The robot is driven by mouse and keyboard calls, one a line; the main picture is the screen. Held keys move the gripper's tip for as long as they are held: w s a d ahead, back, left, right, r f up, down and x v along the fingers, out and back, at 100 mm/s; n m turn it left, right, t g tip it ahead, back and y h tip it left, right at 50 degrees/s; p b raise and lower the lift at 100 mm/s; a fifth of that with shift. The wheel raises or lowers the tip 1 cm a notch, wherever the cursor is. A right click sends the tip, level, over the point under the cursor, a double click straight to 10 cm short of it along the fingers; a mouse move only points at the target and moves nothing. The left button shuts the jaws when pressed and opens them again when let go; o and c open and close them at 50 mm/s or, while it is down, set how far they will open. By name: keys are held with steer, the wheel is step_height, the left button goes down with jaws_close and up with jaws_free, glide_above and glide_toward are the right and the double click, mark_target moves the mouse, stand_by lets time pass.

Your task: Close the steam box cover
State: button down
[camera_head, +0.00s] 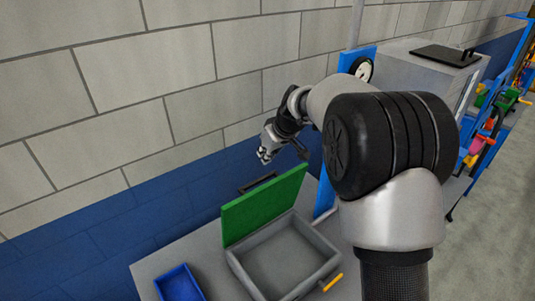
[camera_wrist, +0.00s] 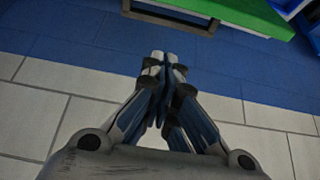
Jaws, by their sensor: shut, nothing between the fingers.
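The steam box (camera_head: 237,268) is a grey open box on the table. Its green cover (camera_head: 264,206) stands raised along the back edge, tilted up, so the inside of the box shows. A dark handle (camera_head: 257,183) sits at the cover's upper edge. My gripper (camera_head: 265,156) is shut and empty, above and behind the cover near the wall, apart from it. In the wrist view the closed fingers (camera_wrist: 160,60) point toward the green cover (camera_wrist: 235,11) and its dark handle (camera_wrist: 170,17) at the top, with a gap between.
A blue tray (camera_head: 181,284) lies left of the box. A yellow handle (camera_head: 333,282) sticks out at the box's right. A blue post with a gauge (camera_head: 363,69) and a grey cabinet (camera_head: 437,74) stand to the right. The brick wall (camera_head: 150,100) is close behind.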

steer(key=x, duration=0.7)
steer(key=shift+w+a+f, duration=0.1)
steer(key=shift+f, duration=0.2)
steer(key=s+d, duration=0.1)
steer(key=s+d+f, duration=0.1)
steer(key=s, duration=0.1)
steer(key=shift+d, duration=0.1)
steer(key=shift+s+r, duration=0.1)
steer(key=shift+r, duration=0.05)
steer(key=shift+f+b, duration=0.2)
steer(key=shift+b, duration=0.25)
